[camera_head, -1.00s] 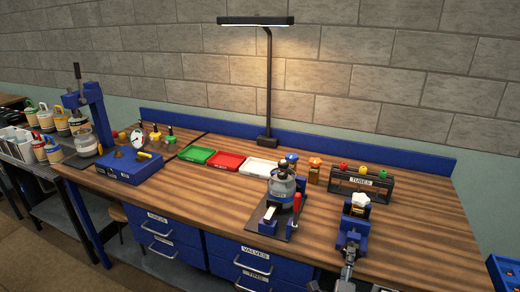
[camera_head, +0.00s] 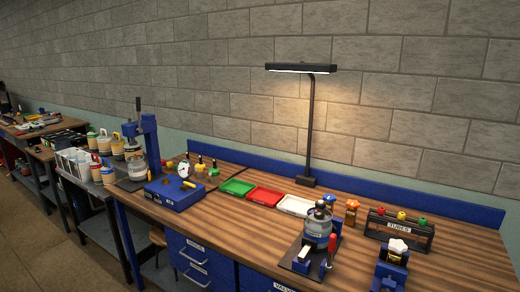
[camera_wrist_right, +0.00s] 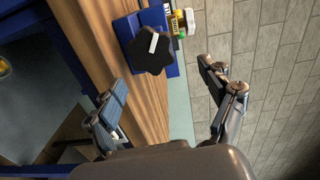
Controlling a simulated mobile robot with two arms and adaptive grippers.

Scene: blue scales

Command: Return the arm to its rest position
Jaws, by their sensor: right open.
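My right gripper (camera_wrist_right: 162,80) is open in the right wrist view. Its two fingers are spread wide, with nothing between the tips. Beyond them lies the edge of a wooden worktop (camera_wrist_right: 112,40), seen turned on its side, and a blue object with a dark star-shaped piece (camera_wrist_right: 150,58) that carries a white strip. The fingers are apart from these things. Neither gripper shows clearly in the head view, and my left gripper is not seen in any view.
The bench (camera_head: 235,220) holds a blue press (camera_head: 151,145), a blue box with a dial (camera_head: 172,195), green (camera_head: 238,187), red (camera_head: 265,196) and white (camera_head: 295,205) trays, a lamp (camera_head: 311,130), a grey canister (camera_head: 318,228), a tube rack (camera_head: 399,230) and a blue fixture (camera_head: 390,275).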

